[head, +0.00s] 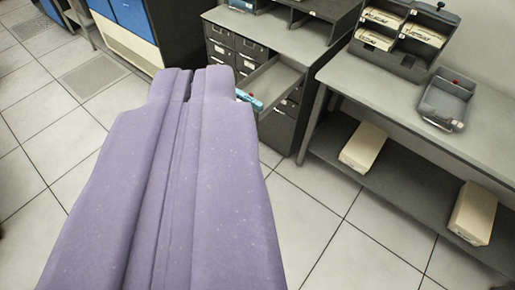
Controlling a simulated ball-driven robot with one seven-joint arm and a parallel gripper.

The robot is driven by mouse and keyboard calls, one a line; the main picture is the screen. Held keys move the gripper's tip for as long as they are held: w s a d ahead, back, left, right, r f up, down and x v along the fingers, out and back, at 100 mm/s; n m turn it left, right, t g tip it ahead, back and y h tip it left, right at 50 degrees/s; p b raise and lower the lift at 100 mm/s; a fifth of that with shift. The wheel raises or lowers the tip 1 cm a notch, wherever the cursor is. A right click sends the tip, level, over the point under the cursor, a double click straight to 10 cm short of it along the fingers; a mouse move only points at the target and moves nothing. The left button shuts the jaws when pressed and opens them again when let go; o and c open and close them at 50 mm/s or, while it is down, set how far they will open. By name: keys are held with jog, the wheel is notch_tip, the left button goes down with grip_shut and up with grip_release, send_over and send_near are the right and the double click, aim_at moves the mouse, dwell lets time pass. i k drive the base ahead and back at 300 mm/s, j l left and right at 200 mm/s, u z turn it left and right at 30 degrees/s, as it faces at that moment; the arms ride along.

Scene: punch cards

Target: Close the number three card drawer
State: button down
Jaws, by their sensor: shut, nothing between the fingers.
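A dark grey card cabinet (277,130) stands beyond my gripper, with rows of small drawers. One drawer (276,82) is pulled out toward me; its pale inside shows. No drawer number can be read. My purple gripper (188,84) is shut and empty. In the picture its tips lie just left of the drawer's near end and may hide part of it; I cannot tell whether they touch.
A grey bench (400,108) stands on the right, bearing a dark card rack (405,68) and an open grey tray (448,97). Pale boxes (364,147) sit on its lower shelf. A blue-fronted cabinet (133,20) is at the upper left. The tiled floor (325,222) is clear.

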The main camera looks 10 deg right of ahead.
aim_at(271, 83)
jog(key=k+l, duration=0.15)
jog(key=k, duration=0.35)
jog(key=i+l, duration=0.1)
jog(key=i, duration=0.4)
jog(key=i+u, duration=0.1)
jog(key=i, duration=0.4)
jog(key=i+l, duration=0.2)
jog(key=i, duration=0.25)
jog(key=i+l+u, duration=0.1)
jog(key=i, duration=0.4)
jog(key=i+l+u, duration=0.1)
jog(key=i, duration=0.4)
jog(key=l, duration=0.1)
